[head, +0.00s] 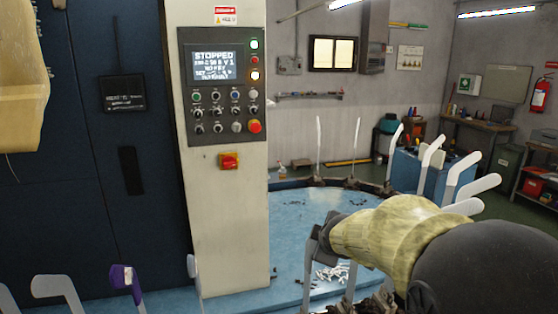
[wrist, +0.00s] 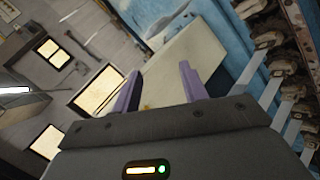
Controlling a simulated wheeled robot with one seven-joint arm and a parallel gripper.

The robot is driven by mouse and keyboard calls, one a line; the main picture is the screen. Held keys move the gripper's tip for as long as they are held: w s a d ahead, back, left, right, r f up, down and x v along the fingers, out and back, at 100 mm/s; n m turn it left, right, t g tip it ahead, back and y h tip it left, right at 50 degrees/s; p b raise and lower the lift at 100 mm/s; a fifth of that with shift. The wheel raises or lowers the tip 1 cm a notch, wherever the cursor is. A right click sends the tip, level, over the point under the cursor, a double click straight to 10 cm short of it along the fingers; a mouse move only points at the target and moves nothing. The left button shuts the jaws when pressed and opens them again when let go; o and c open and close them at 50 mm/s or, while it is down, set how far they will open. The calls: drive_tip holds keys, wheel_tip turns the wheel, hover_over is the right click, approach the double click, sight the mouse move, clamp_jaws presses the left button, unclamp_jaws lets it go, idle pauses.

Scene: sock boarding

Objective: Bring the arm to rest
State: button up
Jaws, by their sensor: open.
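My gripper (head: 325,250) is at the end of my arm, which comes in from the lower right of the head view in a yellow sleeve. It hangs over the blue machine bed, right of the control column. In the wrist view my gripper's two purple fingers (wrist: 160,85) stand apart with nothing between them. My gripper is open and empty. The fingertips are partly hard to make out in the head view.
The cream control column (head: 228,220) has a screen reading STOPPED. White leg-shaped boards (head: 432,150) stand around the blue bed (head: 300,205); several are close to my arm. A purple item (head: 125,278) is on a board at lower left.

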drive_tip(key=s+d+f+m+g, duration=0.1)
drive_tip(key=s+f+m+g, duration=0.1)
drive_tip(key=s+f+m, duration=0.2)
drive_tip(key=s+d+f+m+g+p, duration=0.1)
drive_tip(key=s+f+m, duration=0.4)
drive_tip(key=s, duration=0.6)
drive_tip(key=s+d+f+m+g, duration=0.2)
drive_tip(key=s+f+m+g, duration=0.2)
drive_tip(key=s, duration=0.3)
drive_tip(key=shift+s+d+f+m+g, duration=0.2)
drive_tip(key=shift+s+f+m+g, duration=0.2)
drive_tip(key=shift+f, duration=0.05)
drive_tip(key=shift+c, duration=0.7)
drive_tip(key=shift+w, duration=0.15)
